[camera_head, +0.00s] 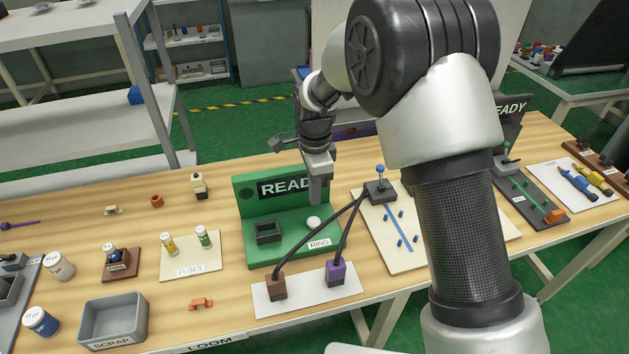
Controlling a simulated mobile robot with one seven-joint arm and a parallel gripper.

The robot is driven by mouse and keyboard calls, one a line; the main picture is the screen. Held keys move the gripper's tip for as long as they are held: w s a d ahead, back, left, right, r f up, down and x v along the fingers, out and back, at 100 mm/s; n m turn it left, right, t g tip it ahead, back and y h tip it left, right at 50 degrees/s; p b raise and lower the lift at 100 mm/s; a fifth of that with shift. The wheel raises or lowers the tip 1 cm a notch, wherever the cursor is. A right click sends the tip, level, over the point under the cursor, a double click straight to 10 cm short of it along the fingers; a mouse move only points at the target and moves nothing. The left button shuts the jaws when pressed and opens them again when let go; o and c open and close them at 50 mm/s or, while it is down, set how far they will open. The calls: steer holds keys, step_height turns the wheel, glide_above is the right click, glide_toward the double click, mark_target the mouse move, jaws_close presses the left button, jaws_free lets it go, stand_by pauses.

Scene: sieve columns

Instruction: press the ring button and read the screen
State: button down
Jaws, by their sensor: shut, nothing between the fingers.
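The green ring station (262,257) stands on the table, with a base and an upright back panel. Its screen (278,187) shows white letters on black, "READ", with the right end hidden behind my gripper. A white round button (313,222) sits on the base above the "RING" label (319,243). A dark square socket (268,232) is on the base to the left of the button. My gripper (315,200) is shut and empty, pointing down in front of the panel, just above the button. I cannot tell whether it touches the button.
Two dark cables rise from brown (276,287) and purple (336,273) plugs on a white plate in front. A fuses board (190,266) and a grey scrap bin (113,318) are to the left. A joystick board (383,222) is to the right, partly behind my arm.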

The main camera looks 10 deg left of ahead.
mark_target(314, 220)
step_height(314, 220, down, 7)
steer(key=shift+r, duration=0.1)
stand_by(0.4)
